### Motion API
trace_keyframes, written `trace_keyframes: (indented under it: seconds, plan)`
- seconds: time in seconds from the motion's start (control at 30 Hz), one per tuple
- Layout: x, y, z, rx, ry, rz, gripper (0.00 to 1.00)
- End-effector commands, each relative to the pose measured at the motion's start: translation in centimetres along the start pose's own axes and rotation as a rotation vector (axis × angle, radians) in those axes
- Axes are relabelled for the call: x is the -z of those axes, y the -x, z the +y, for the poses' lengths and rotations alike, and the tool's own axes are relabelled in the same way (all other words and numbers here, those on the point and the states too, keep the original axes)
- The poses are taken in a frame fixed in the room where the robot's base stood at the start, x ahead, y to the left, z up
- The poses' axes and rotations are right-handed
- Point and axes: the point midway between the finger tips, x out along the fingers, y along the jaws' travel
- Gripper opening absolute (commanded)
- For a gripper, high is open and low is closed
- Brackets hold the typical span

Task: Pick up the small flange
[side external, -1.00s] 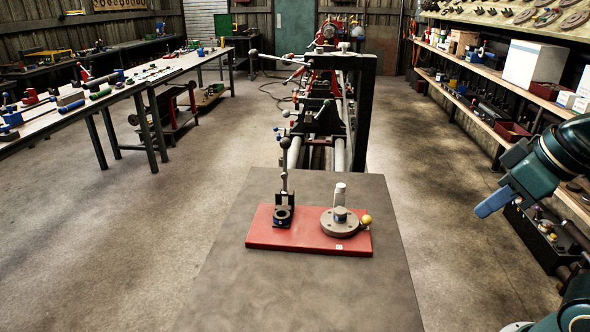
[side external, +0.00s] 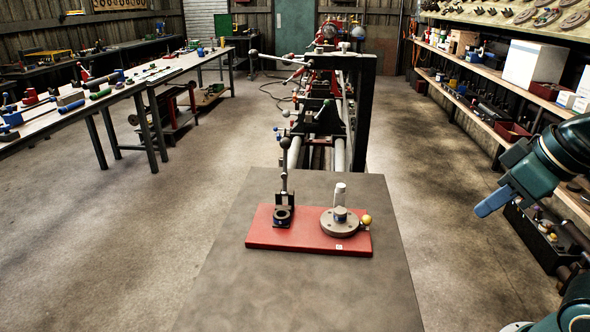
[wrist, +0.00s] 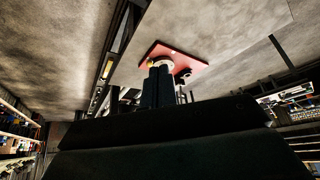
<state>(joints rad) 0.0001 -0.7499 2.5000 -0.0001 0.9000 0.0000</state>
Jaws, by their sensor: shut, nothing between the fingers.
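A red plate (side external: 262,233) lies on the grey table and also shows in the wrist view (wrist: 190,62). A round grey flange (side external: 328,228) lies on its right part, with a pale upright piece at its middle and a yellow ball knob (side external: 366,219) at its right edge. A smaller dark round part (side external: 282,216) with a black ball-topped lever stands on the left part. I cannot tell which is the small flange. My gripper (side external: 481,212) is shut and empty, well right of the plate. In the wrist view its fingers (wrist: 157,70) partly hide the round flange.
The grey table (side external: 290,290) is bare around the plate. A lathe (side external: 325,120) with a dark upright frame stands behind it. Shelves (side external: 480,115) with boxes and parts line the right side, behind my arm. Benches with tools stand at left.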

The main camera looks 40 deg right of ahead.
Motion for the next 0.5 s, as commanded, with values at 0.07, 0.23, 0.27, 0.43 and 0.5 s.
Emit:
trace_keyframes:
  seconds: [0.07,0.23,0.27,0.43,0.5]
  plan:
    - [0.00,0.00,0.00,0.000,0.000,0.000,0.00]
    - [0.00,0.00,0.00,0.000,0.000,0.000,0.06]
    - [0.00,0.00,0.00,0.000,0.000,0.000,0.12]
    - [0.00,0.00,0.00,0.000,0.000,0.000,0.45]
    - [0.00,0.00,0.00,0.000,0.000,0.000,0.59]
